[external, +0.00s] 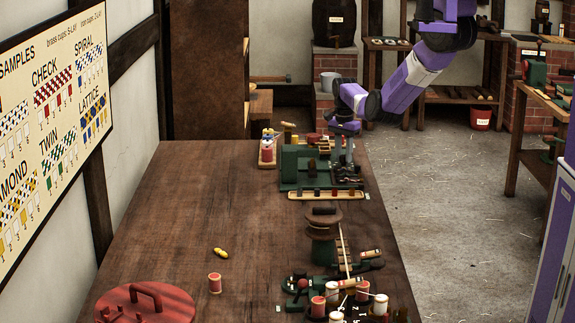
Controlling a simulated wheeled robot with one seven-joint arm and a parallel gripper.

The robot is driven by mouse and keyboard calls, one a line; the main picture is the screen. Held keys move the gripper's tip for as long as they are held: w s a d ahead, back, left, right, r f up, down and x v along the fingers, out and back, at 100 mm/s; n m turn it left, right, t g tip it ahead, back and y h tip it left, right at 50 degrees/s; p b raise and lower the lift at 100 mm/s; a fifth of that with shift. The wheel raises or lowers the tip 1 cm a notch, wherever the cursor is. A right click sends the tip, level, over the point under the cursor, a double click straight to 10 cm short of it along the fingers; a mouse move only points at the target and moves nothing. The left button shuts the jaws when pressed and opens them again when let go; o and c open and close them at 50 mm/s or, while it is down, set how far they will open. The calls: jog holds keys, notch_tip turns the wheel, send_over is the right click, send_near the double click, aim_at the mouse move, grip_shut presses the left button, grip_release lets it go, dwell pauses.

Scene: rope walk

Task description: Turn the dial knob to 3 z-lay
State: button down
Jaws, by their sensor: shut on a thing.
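My gripper (344,158) points down over the right part of a green machine (291,163) at the far end of the long wooden table. Its two grey fingers reach down to the machine and are shut on a small part there, which looks to be the dial knob. The knob is too small and too covered by the fingers to make out. The dial's marks and the 3 z-lay setting cannot be read from here.
A tray of small pegs (345,194) lies in front of the machine. A rack with red spools (267,152) stands to its left. A wooden reel (323,228) and several bobbins stand nearer. A red lid (145,304) lies front left. The table's left middle is mostly clear.

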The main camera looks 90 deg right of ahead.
aim_at(343, 156)
jog(key=shift+d+r, duration=0.1)
jog(key=shift+d, duration=0.05)
jog(key=c, duration=1.1)
grip_release()
jog(key=shift+r+b, duration=0.45)
jog(key=shift+r, duration=3.4)
